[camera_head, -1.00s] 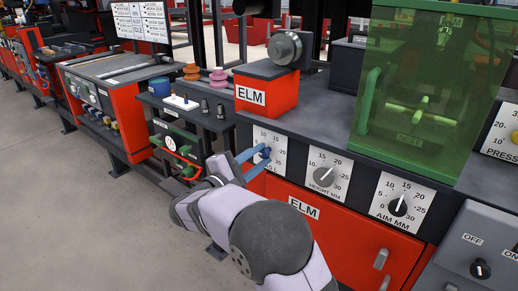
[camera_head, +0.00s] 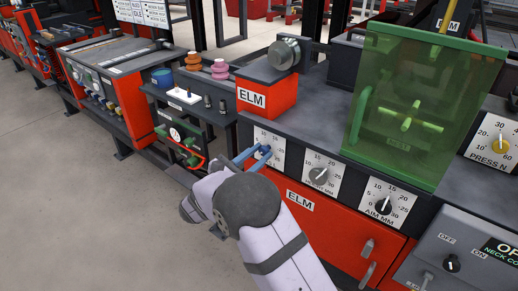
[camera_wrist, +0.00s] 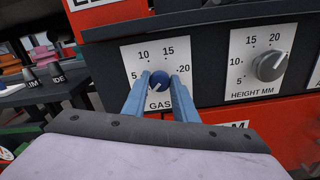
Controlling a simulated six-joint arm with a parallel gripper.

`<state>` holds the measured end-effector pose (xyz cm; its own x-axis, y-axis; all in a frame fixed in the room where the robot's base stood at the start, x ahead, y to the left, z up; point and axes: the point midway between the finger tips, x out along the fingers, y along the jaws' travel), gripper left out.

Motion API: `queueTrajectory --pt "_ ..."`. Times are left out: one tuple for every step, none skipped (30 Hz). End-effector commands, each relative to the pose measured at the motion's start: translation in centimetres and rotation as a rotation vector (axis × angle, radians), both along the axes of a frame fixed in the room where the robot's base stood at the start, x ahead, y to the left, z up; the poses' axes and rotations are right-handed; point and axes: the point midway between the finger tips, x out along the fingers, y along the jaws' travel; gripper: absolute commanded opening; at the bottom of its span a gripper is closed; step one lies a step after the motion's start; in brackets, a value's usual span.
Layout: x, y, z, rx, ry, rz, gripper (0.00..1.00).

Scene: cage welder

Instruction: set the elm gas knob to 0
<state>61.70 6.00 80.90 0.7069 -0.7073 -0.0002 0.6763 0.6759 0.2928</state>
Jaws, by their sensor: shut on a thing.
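The elm gas knob (camera_wrist: 160,77) is a small dark blue knob on a white dial plate marked GAS (camera_wrist: 172,58). In the wrist view my gripper (camera_wrist: 159,81) has its two blue fingers on either side of the knob, shut on it. The knob's white mark points to the lower left. The numbers 5, 10, 15 and 20 show on the dial; the left finger covers the lower left, where no number can be read. In the head view the fingers (camera_head: 258,152) reach the dial (camera_head: 270,143), left of the height dial.
The height dial (camera_wrist: 269,65) sits close to the right, and the aim dial (camera_head: 385,202) is farther right. A red box marked ELM (camera_head: 266,96) stands above. A green guard (camera_head: 430,95) is at the right. A red door panel (camera_head: 340,224) lies below.

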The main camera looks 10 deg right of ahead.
Motion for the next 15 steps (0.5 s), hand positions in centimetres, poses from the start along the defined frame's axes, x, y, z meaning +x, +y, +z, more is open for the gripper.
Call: queueTrajectory --pt "-0.05 -0.01 0.06 -0.01 0.014 -0.001 0.03" --pt "-0.05 0.0 0.04 -0.016 0.019 0.0 0.03" --pt "-0.04 0.0 0.0 -0.022 0.026 0.0 0.03" --pt "-0.04 0.01 -0.03 -0.026 0.029 0.0 0.03" --pt "-0.04 0.0 -0.05 -0.029 0.032 0.0 0.03" --pt "-0.03 0.01 -0.08 -0.032 0.035 0.0 0.03" --pt "-0.04 0.01 -0.1 -0.034 0.037 0.0 0.03" --pt "-0.03 0.01 -0.12 -0.035 0.038 0.0 0.03" --pt "-0.04 0.01 -0.13 -0.037 0.04 0.0 0.03" --pt "-0.03 0.01 -0.14 -0.037 0.04 0.0 0.03" --pt "-0.03 0.01 -0.15 -0.037 0.04 0.0 0.03" --pt "-0.03 0.01 -0.16 -0.037 0.04 0.0 0.03" --pt "-0.04 0.0 -0.16 -0.037 0.04 0.0 0.03" --pt "-0.04 0.0 -0.16 -0.037 0.04 0.0 0.03" --pt "-0.04 0.0 -0.16 -0.037 0.04 0.0 0.03"
